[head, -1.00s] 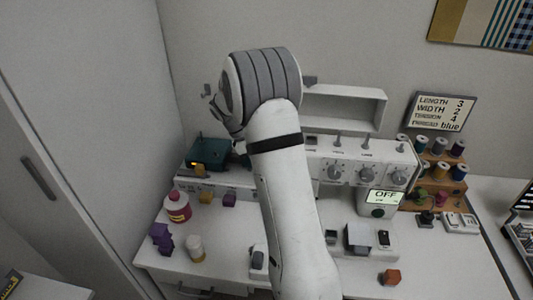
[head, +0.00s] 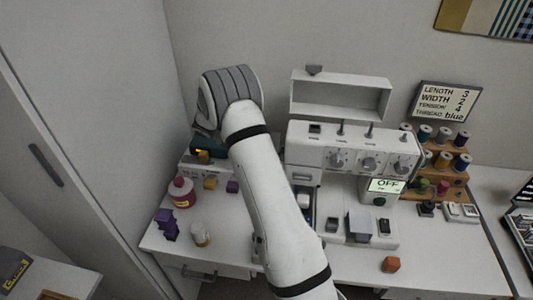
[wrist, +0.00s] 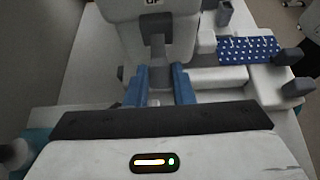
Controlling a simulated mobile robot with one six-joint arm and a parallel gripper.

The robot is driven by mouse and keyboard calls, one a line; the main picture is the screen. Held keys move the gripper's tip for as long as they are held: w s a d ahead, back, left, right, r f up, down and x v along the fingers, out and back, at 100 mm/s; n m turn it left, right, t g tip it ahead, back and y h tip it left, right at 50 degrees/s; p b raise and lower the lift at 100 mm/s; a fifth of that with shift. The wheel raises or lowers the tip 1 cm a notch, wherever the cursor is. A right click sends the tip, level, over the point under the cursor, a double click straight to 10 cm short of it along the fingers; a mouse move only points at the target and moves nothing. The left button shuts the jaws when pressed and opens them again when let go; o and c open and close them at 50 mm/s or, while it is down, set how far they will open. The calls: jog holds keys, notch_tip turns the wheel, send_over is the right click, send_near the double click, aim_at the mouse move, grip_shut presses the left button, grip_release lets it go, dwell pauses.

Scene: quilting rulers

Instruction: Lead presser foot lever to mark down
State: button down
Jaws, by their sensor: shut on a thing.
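The white sewing machine (head: 350,150) stands on the table in the head view, with my arm in front of its left part. In the wrist view, a grey upright piece, which I take as the presser foot lever (wrist: 157,50), stands against the machine's pale body. My gripper (wrist: 160,80) has its two blue fingers on either side of this piece and is shut on it. The contact is dark and hard to see. A small dark label (wrist: 153,2) above is cut by the frame edge. In the head view my arm hides the gripper and lever.
A white shelf box (head: 340,97) stands behind the machine, with a settings sign (head: 445,102) and thread spools (head: 440,160) to the right. The front right tabletop is mostly clear.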

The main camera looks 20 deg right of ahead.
jog(key=shift+s+a+f, duration=0.1)
jog(key=shift+s+f, duration=0.05)
jog(key=shift+f, duration=0.1)
jog(key=c, duration=1.6)
grip_release()
jog(key=o, duration=0.4)
jog(key=shift+r, duration=0.15)
jog(key=shift+c, duration=0.2)
jog(key=b+v, duration=0.1)
jog(key=v, duration=0.7)
